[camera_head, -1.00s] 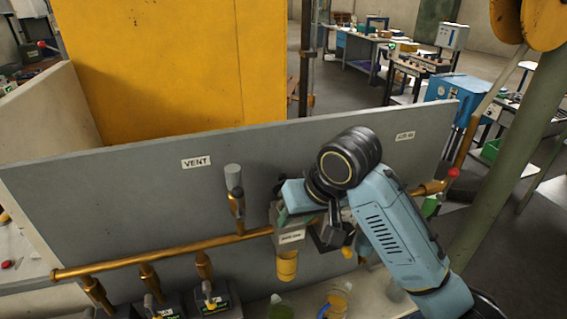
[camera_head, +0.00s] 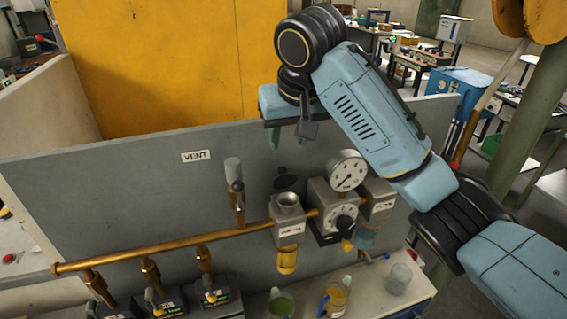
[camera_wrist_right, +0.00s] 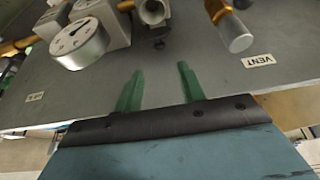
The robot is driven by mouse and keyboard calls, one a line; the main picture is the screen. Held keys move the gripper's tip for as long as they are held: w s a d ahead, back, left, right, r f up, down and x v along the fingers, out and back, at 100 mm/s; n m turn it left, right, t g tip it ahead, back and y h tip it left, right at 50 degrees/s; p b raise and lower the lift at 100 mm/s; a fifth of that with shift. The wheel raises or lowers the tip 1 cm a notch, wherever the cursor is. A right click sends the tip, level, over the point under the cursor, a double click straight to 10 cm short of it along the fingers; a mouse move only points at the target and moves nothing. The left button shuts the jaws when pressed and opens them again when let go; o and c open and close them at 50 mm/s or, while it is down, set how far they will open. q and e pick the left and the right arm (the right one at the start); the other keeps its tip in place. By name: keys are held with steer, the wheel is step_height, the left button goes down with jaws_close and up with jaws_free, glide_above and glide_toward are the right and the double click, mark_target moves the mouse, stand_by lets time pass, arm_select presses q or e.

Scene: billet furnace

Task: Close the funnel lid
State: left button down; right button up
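The grey funnel (camera_head: 289,202) sits on a labelled block on the panel's pipe, with its round mouth open upward. A small dark disc, which looks like its lid (camera_head: 287,180), stands raised behind the mouth against the panel. In the right wrist view the funnel (camera_wrist_right: 153,10) is at the top and the lid (camera_wrist_right: 159,44) just below it. My right gripper (camera_head: 289,138) is above the lid, near the panel's top edge, apart from both. Its two green fingers (camera_wrist_right: 160,70) are spread with nothing between them. My left gripper is not in view.
A brass pipe (camera_head: 170,250) runs along the panel. Cups (camera_head: 281,305) stand on the shelf below.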

mark_target(283, 168)
steer(key=x, duration=0.9)
steer(key=shift+f, duration=0.25)
jaws_close()
